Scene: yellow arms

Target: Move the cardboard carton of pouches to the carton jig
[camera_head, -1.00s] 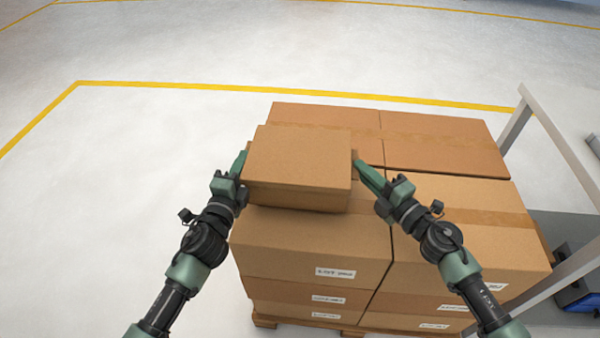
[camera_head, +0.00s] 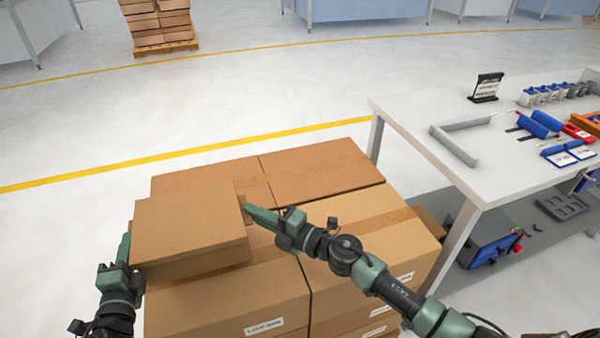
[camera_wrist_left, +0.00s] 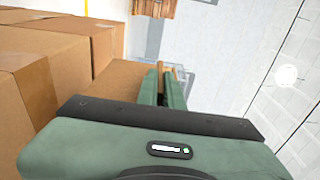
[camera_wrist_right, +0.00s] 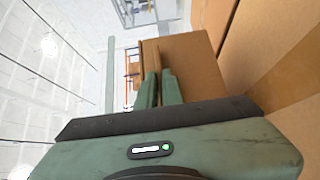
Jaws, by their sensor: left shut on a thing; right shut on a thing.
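The cardboard carton (camera_head: 190,225) is a low, closed brown box held level over the near left of a stack of larger boxes. Any pouches are hidden. My left gripper (camera_head: 126,247) is shut on its left side, and my right gripper (camera_head: 248,211) is shut on a tab at its right side. The wrist views show the fingers closed at the carton (camera_wrist_left: 125,80) (camera_wrist_right: 185,65). Whether its underside touches the stack, I cannot tell. A grey L-shaped frame, apparently the carton jig (camera_head: 455,146), lies empty on the white table at right.
The box stack (camera_head: 325,165) fills the space below the carton. The floor at left is clear.

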